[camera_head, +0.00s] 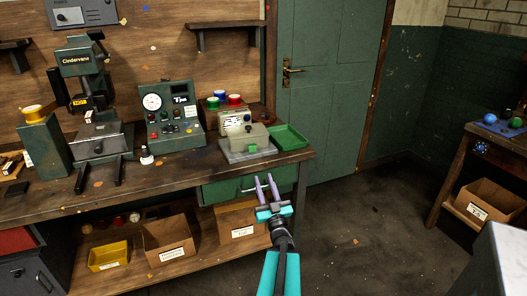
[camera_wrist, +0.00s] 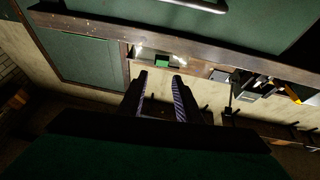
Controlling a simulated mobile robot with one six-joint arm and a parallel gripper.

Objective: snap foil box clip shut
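My gripper (camera_head: 267,184) is open and empty, in front of the bench edge and the green drawer (camera_head: 228,190). In the wrist view its two fingers (camera_wrist: 160,82) stand apart with nothing between them. A small pale box (camera_head: 247,138) stands on a grey plate (camera_head: 232,157) at the right end of the bench, beyond and left of the fingertips and apart from them. A wooden holder with blue, green and red rolls (camera_head: 235,99) stands behind it. I cannot make out a clip on any box, or whether it is shut.
A green tray (camera_head: 302,143) sits at the bench's right end. A green gauge panel (camera_head: 172,127) and a press (camera_head: 84,75) stand farther left. Cardboard boxes (camera_head: 168,251) and a yellow bin (camera_head: 103,263) are on the lower shelf. The floor to the right (camera_head: 370,215) is clear.

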